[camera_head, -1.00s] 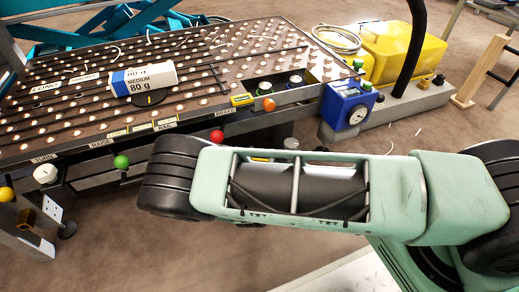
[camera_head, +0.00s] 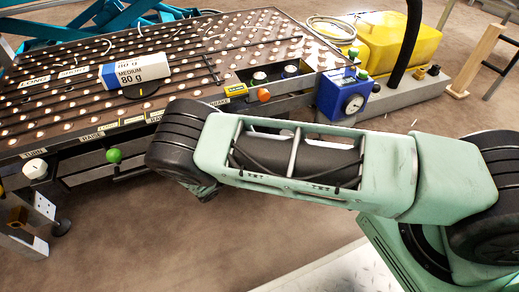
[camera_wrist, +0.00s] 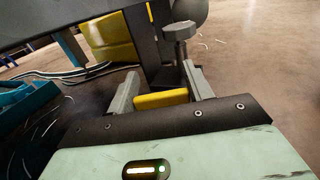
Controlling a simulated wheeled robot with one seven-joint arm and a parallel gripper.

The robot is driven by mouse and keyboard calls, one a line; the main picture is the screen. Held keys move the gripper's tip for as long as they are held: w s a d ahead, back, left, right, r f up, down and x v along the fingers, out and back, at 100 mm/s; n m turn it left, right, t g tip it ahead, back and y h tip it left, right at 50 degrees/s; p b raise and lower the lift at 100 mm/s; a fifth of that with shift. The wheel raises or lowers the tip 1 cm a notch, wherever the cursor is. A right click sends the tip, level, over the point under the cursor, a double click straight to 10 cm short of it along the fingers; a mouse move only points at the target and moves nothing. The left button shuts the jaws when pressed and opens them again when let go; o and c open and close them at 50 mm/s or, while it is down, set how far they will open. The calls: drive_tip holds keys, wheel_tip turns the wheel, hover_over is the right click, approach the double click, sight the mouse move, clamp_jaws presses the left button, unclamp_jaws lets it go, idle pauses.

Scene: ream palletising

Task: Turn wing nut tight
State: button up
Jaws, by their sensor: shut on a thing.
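In the wrist view my gripper (camera_wrist: 160,88) has two grey fingers set apart, with a yellow piece (camera_wrist: 162,99) spanning the space between them. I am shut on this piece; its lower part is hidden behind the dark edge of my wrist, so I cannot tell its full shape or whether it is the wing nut. A grey T-shaped part (camera_wrist: 180,32) stands just beyond the right finger, beside a dark upright. In the head view my arm hides the gripper and whatever it holds, near the front edge of the ball table (camera_head: 205,55).
A paper ream (camera_head: 134,72) lies on the table. Along its front are a green knob (camera_head: 114,155), an orange knob (camera_head: 264,95) and a white knob (camera_head: 35,168). A blue gauge box (camera_head: 342,95) stands at the right corner, with a yellow tank (camera_head: 400,40) behind. Floor in front is clear.

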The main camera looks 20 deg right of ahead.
drive_tip(key=shift+g, duration=0.3)
drive_tip(key=o, duration=1)
drive_tip(key=shift+s+a+r, duration=0.1)
drive_tip(key=shift+s+a, duration=0.05)
drive_tip(key=shift+a, duration=0.3)
drive_tip(key=p+v, duration=0.3)
drive_tip(key=v, duration=1.3)
drive_tip(key=shift+s+a+f+p, duration=0.1)
drive_tip(key=shift+a+f+p, duration=0.1)
drive_tip(key=shift+f+p, duration=0.1)
